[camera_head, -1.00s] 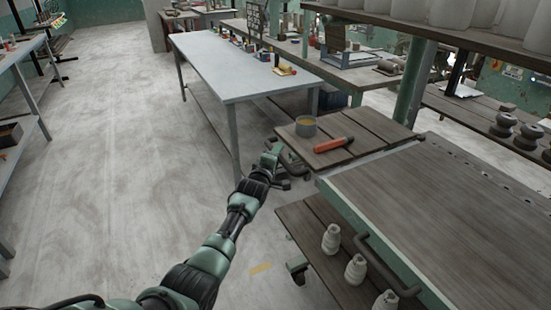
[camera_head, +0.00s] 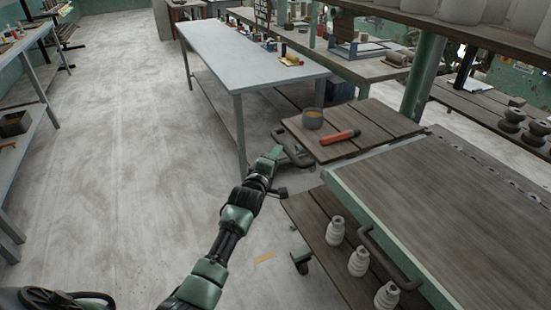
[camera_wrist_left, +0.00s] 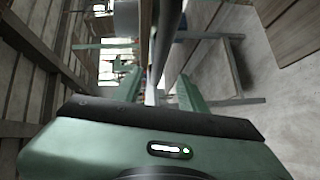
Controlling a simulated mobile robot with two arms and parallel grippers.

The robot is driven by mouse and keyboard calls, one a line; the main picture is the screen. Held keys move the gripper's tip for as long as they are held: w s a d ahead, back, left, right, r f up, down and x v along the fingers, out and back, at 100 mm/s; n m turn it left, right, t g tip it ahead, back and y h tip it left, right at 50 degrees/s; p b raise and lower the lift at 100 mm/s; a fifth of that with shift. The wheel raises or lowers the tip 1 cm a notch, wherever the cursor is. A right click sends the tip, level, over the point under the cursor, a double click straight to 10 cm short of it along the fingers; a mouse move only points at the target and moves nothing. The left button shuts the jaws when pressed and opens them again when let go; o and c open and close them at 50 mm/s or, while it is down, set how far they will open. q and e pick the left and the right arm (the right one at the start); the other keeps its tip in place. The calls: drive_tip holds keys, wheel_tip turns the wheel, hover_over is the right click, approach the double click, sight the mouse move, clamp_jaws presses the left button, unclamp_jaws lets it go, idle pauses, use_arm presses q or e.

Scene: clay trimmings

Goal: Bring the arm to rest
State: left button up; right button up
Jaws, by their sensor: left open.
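My left arm (camera_head: 235,222) is green and black and reaches forward over the floor from the bottom of the head view. Its gripper (camera_head: 274,156) is beside the dark handle (camera_head: 296,150) at the near-left end of a small wooden-topped cart; whether they touch is unclear. In the left wrist view the two green fingers (camera_wrist_left: 160,88) stand apart. A dark bar passes beyond and between them in that picture, and I see nothing clamped. My right gripper is not in view.
On the cart top (camera_head: 375,125) are a grey pot (camera_head: 312,119) and an orange-handled tool (camera_head: 341,136). A larger wooden-topped bench (camera_head: 440,205) is at right, with white cones (camera_head: 359,262) on its lower shelf. A grey table (camera_head: 250,58) stands behind. Floor (camera_head: 120,150) at left is clear.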

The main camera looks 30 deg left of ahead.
use_arm(q)
drive_tip(key=s+d+f+m+g+h, duration=0.1)
drive_tip(key=s+d+f+m+g, duration=0.2)
drive_tip(key=f, duration=0.7)
drive_tip(key=s+f+m+g, duration=0.1)
drive_tip(key=s+f+m, duration=0.1)
drive_tip(key=s+f, duration=0.5)
drive_tip(key=s+d+f+m+g, duration=0.2)
drive_tip(key=s+f+m, duration=0.1)
drive_tip(key=s+f, duration=0.65)
drive_tip(key=s+d+f+m+g, duration=0.25)
drive_tip(key=s+f, duration=0.35)
drive_tip(key=f, duration=0.6)
drive_tip(key=s+d+f+m+g, duration=0.1)
drive_tip(key=s+f+m+g, duration=0.1)
drive_tip(key=s, duration=1.1)
drive_tip(key=s+d+f+m+g+p, duration=0.1)
drive_tip(key=s+f+m, duration=0.3)
drive_tip(key=s, duration=0.9)
drive_tip(key=s+d+f+m+g+h, duration=0.1)
drive_tip(key=s+f+m+g, duration=0.2)
drive_tip(key=s+f, duration=0.5)
drive_tip(key=s+m, duration=0.1)
drive_tip(key=s, duration=0.3)
drive_tip(key=shift+s+f+g, duration=0.15)
drive_tip(key=shift+s+g, duration=0.2)
drive_tip(key=shift+s, duration=0.05)
drive_tip(key=shift+w, duration=0.1)
